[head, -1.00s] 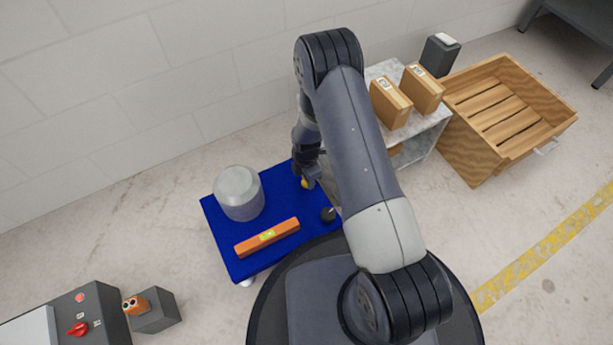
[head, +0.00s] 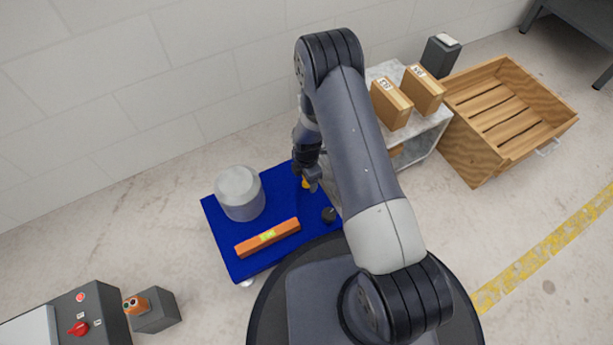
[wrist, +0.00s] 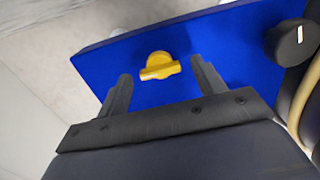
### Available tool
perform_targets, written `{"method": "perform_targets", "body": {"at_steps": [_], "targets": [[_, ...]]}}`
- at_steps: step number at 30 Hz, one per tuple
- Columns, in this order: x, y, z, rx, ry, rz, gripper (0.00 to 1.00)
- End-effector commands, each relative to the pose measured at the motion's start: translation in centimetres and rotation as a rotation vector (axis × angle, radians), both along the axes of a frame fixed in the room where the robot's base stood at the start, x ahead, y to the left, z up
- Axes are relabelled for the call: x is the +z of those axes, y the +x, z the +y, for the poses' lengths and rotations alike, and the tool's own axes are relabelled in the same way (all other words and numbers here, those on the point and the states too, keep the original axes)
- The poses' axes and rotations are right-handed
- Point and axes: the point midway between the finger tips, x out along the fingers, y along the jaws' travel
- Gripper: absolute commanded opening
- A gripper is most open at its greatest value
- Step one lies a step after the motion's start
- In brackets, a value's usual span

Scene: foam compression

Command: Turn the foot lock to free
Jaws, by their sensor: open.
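The foot lock looks to be the yellow knob (wrist: 159,66) on the blue platform (wrist: 215,40) in the wrist view. It has a raised bar across a round base. My gripper (wrist: 160,80) is open, with one finger on each side of the knob in the picture and nothing held. I cannot tell how far above the knob the fingertips are. In the head view the yellow knob (head: 306,183) shows only in part beside my gripper (head: 312,186), over the platform's right part. A black knob (wrist: 292,42) with a white mark sits on the platform to the right.
A grey cylinder (head: 240,194) and an orange spirit level (head: 267,238) rest on the platform in the head view. A grey shelf (head: 428,130) with boxes and a wooden crate (head: 470,150) stand right. A control box (head: 85,310) stands at lower left.

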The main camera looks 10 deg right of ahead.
Motion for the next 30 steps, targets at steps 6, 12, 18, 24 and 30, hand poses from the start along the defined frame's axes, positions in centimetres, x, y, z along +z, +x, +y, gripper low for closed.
{"method": "perform_targets", "body": {"at_steps": [6, 12, 18, 24, 30], "targets": [[3.2, 0.0, 0.0, 0.0, 0.001, -0.002, 0.65], [7.4, 0.0, 0.1, 0.001, 0.001, -0.002, 0.65], [10.1, 0.0, 0.1, 0.001, 0.0, -0.001, 0.65], [10.8, 0.0, 0.1, 0.001, 0.0, 0.0, 0.65], [10.7, 0.0, 0.1, 0.001, 0.0, -0.001, 0.65]]}}
